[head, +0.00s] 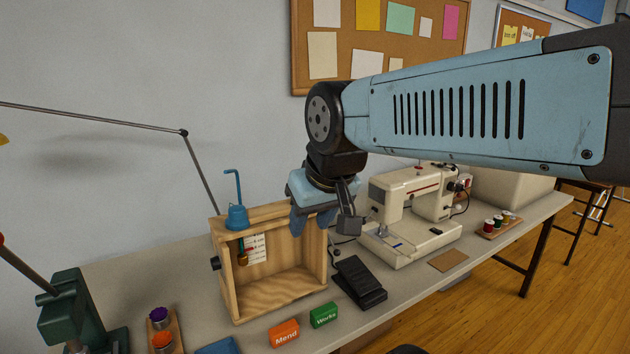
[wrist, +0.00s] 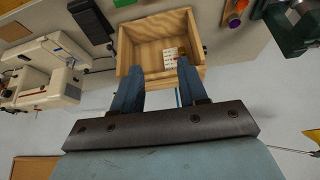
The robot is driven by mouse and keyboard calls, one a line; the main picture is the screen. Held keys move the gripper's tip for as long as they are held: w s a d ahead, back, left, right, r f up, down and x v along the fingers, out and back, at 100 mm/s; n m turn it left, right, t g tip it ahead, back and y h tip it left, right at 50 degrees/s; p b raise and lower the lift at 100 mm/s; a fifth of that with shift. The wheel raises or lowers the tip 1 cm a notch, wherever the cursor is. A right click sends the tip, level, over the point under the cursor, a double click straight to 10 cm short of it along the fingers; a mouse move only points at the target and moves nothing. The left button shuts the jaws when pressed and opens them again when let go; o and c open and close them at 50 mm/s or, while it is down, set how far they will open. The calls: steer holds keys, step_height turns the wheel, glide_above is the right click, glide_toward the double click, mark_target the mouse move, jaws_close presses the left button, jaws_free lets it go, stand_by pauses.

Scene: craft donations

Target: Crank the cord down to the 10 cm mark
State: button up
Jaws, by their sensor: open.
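A wooden open-fronted box (head: 279,301) stands on the table; it also shows in the wrist view (wrist: 153,27). On its top left sits a blue crank (head: 237,217) with an upright bent handle. Inside, a white card (head: 257,246) with coloured marks is on the back wall, with a small reddish and green hanging item (head: 243,257) beside it. The cord itself and the mark values are too small to read. My gripper (head: 313,222) is open and empty, near the box's top right, apart from the crank. Its fingers (wrist: 158,68) frame part of the box in the wrist view.
A black foot pedal (head: 358,283) and a sewing machine (head: 412,215) stand to the right. Orange (head: 284,333) and green (head: 323,315) labelled blocks lie in front of the box. A green clamp-like stand (head: 72,312) and a tray with coloured items (head: 162,335) are at left.

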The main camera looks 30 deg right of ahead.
steer(key=shift+a, duration=0.15)
steer(key=shift+o, duration=0.3)
steer(key=shift+o, duration=0.3)
steer(key=shift+w+r, duration=0.1)
steer(key=shift+w, duration=0.05)
steer(key=w+d+r+m+g+y, duration=0.1)
steer(key=w+d+r+m, duration=0.2)
steer(key=w+d+m, duration=1)
steer(key=w+d+r+m+g+y, duration=0.1)
steer(key=w+d+r+m, duration=0.2)
steer(key=w+d+m, duration=1)
steer(key=a+f+m, duration=0.1)
steer(key=a+f, duration=0.1)
steer(key=f, duration=0.2)
steer(key=a+f+m, duration=0.1)
steer(key=a+f, duration=0.2)
steer(key=f, duration=0.1)
steer(key=a+f+m, duration=0.2)
steer(key=f, duration=0.2)
steer(key=shift+a+f, duration=0.25)
steer(key=shift+f, duration=0.05)
steer(key=shift+c, duration=0.4)
jaws_close()
